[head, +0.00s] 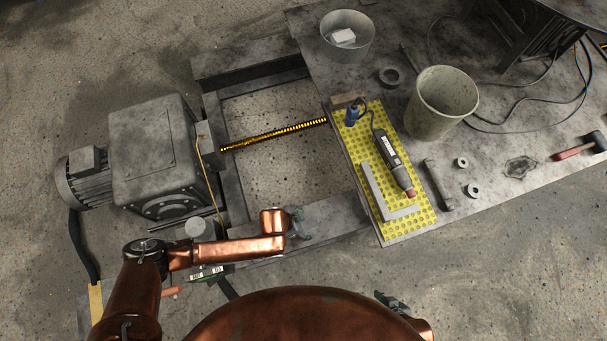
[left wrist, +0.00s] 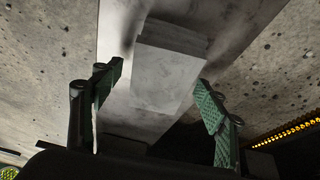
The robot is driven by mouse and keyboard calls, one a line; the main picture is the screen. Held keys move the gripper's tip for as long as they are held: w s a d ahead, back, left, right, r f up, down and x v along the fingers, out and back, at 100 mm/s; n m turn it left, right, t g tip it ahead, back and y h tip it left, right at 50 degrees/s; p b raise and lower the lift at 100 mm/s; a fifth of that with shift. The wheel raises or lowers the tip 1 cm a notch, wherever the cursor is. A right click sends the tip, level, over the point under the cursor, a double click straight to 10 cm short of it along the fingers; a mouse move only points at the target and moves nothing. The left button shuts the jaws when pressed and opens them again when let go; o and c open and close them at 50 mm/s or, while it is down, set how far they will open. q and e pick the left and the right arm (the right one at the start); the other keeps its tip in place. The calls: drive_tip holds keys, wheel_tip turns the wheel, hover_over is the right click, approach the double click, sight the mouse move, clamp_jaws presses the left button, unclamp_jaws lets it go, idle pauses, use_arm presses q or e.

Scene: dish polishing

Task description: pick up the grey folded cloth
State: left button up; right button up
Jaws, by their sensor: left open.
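The grey folded cloth (left wrist: 165,72) shows in the left wrist view as a pale, layered rectangular block on a grey metal beam (left wrist: 122,32). My left gripper (left wrist: 160,78) is open, with one green-padded finger towards each side of the cloth. The fingers look apart from it, and I cannot judge the height gap. In the head view my left gripper (head: 294,221) is over the front beam of the frame, and I cannot clearly make out the cloth there. A small part of my right gripper (head: 391,301) shows behind my copper body; its jaw opening cannot be made out.
A grey motor (head: 155,155) stands left of the frame. A yellow-black striped rod (head: 275,134) crosses the frame opening. The table at right holds a yellow mat (head: 421,194) with a rotary tool (head: 392,160), a beige bucket (head: 441,103), and a metal tin (head: 346,45).

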use_arm(q)
drive_tip(key=shift+f, duration=0.25)
idle(0.6)
drive_tip(key=shift+c, duration=0.5)
drive_tip(key=c, duration=1.1)
